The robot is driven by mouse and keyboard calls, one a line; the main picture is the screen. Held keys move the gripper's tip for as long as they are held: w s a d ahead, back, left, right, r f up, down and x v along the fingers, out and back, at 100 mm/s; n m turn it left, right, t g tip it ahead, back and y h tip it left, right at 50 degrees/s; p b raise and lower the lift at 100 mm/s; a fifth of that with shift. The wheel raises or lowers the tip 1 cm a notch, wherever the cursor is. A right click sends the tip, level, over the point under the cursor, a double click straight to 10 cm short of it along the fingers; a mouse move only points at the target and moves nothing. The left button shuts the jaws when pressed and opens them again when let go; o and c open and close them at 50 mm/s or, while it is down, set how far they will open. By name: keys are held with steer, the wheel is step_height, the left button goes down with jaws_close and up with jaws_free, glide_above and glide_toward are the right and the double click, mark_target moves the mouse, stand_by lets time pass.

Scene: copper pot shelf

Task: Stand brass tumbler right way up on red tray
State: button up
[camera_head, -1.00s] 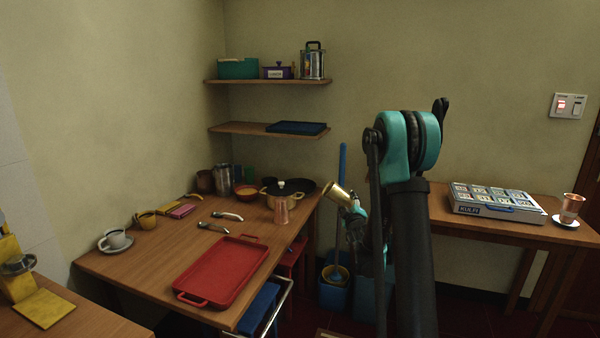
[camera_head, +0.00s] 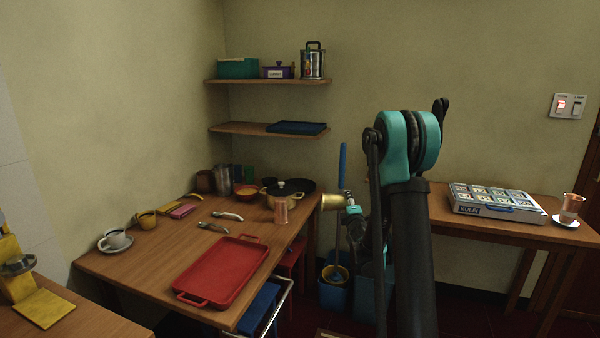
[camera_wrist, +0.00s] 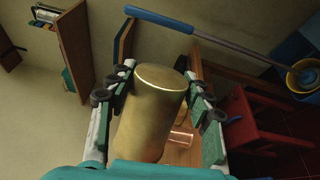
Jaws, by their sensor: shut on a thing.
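The brass tumbler (camera_head: 333,201) is held in the air beyond the right edge of the wooden table. It lies about level in the head view, one end pointing left. In the wrist view the tumbler (camera_wrist: 150,115) sits between both fingers, and its far end looks like a flat, closed disc; its other end is hidden towards my palm. My gripper (camera_head: 351,209) is shut on it, and the fingers also show in the wrist view (camera_wrist: 161,78). The red tray (camera_head: 222,271) lies empty at the table's front, left of and lower than my gripper.
A copper cup (camera_head: 281,210) stands on the table behind the tray's right side, near my gripper.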

steer(key=n, duration=0.9)
steer(key=n, duration=0.3)
steer(key=shift+n, duration=0.4)
steer(key=n, duration=0.5)
